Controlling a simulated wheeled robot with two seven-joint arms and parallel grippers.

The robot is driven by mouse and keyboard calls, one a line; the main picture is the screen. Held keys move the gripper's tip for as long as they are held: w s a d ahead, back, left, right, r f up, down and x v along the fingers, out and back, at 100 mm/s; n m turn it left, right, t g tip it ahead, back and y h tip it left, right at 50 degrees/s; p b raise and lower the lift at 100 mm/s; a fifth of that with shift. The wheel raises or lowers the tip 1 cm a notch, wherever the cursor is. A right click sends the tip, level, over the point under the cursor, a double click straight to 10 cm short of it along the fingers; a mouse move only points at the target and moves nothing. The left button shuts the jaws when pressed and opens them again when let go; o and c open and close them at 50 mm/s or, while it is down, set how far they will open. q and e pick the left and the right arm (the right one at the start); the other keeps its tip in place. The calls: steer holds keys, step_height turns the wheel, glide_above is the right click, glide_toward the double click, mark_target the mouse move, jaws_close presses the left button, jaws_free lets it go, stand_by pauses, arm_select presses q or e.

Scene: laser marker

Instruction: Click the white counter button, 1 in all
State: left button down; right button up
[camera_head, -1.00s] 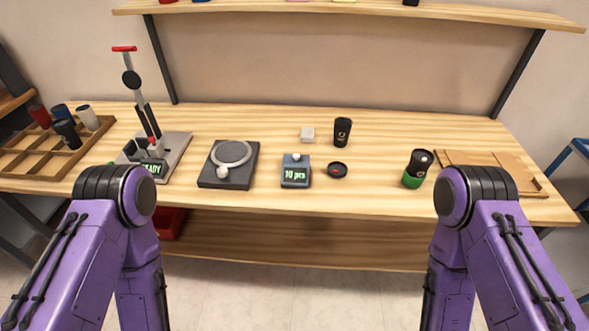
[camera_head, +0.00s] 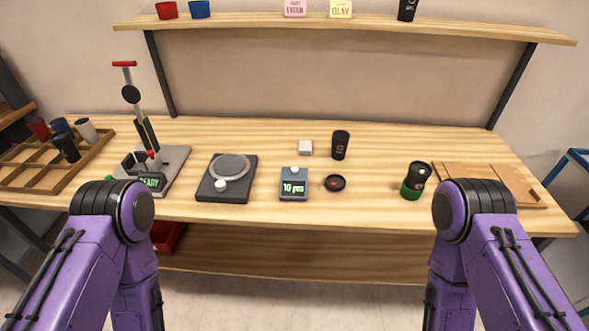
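The counter (camera_head: 293,185) is a small blue-grey box on the wooden table, near the middle. The white counter button (camera_head: 295,170) is a small round knob at the top of the box. Both my arms show only as purple links with black joints at the lower left and lower right. Neither gripper is in the frame, and nothing of mine is near the counter.
A white block (camera_head: 305,148) and black cup (camera_head: 340,145) stand behind. A press (camera_head: 155,165), compartment tray (camera_head: 75,168) and green-based cup (camera_head: 414,181) stand farther out.

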jaws_close()
stand_by(1.5)
